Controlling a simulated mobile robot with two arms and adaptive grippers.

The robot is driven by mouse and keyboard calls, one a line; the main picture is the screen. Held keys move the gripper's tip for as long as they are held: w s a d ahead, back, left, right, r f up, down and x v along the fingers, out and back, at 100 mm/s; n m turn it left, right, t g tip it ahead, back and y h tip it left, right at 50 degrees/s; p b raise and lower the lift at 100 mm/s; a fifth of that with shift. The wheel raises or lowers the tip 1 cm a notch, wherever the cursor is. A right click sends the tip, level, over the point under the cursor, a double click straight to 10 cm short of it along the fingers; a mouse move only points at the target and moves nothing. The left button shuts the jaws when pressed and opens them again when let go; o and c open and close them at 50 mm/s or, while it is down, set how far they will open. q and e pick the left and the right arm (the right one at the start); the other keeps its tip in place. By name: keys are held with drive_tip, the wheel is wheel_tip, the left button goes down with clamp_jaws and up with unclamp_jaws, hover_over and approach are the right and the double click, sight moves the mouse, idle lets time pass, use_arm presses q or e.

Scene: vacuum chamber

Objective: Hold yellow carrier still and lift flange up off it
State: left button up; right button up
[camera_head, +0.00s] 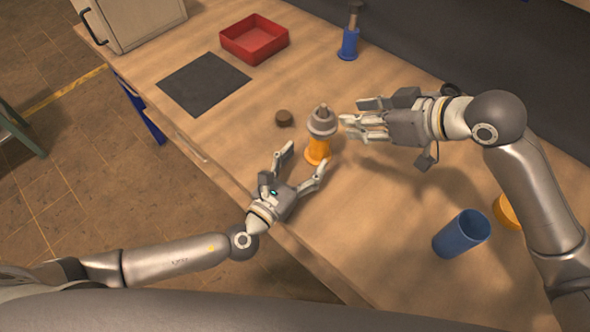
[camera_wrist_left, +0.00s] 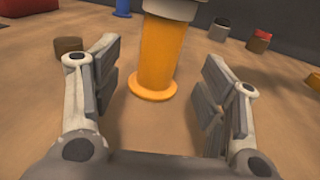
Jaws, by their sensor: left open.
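The yellow carrier (camera_head: 318,151) stands upright on the table, with the grey flange (camera_head: 322,122) seated on its top. In the left wrist view the yellow carrier (camera_wrist_left: 160,55) rises between the finger pads, and only the underside of the flange (camera_wrist_left: 172,8) shows. My left gripper (camera_head: 304,160) is open, with its fingers on either side of the carrier's lower part and visible gaps to it. My right gripper (camera_head: 348,118) is just right of the flange, fingertips close to its edge. Whether they touch it, and how far they are spread, is unclear.
A small brown round piece (camera_head: 284,118) lies left of the flange. A blue cup (camera_head: 461,235) and another yellow part (camera_head: 507,211) are at right. A red tray (camera_head: 254,40), a dark mat (camera_head: 204,83) and a blue carrier (camera_head: 349,44) are farther back.

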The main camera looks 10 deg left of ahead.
sight(326, 116)
use_arm(q)
drive_tip(key=x, duration=0.7)
drive_tip(key=shift+w, duration=0.15)
drive_tip(key=shift+c, duration=0.2)
clamp_jaws()
use_arm(e)
drive_tip(key=o, duration=0.4)
drive_tip(key=shift+f, duration=0.15)
drive_tip(key=shift+o, duration=1.2)
drive_tip(key=shift+d+f, duration=0.1)
drive_tip(key=shift+f, duration=0.1)
drive_tip(key=o, duration=0.5)
drive_tip(key=shift+s+d+f+m+t, duration=0.1)
drive_tip(key=shift+s+f+m+t, duration=0.3)
drive_tip(key=shift+m+t, duration=0.4)
drive_tip(key=shift+s+r+t+y, duration=0.1)
drive_tip(key=shift+s+t+y, duration=0.4)
drive_tip(key=shift+s+t, duration=0.35)
drive_tip(key=x, duration=1.2)
drive_tip(key=shift+w+r, duration=0.1)
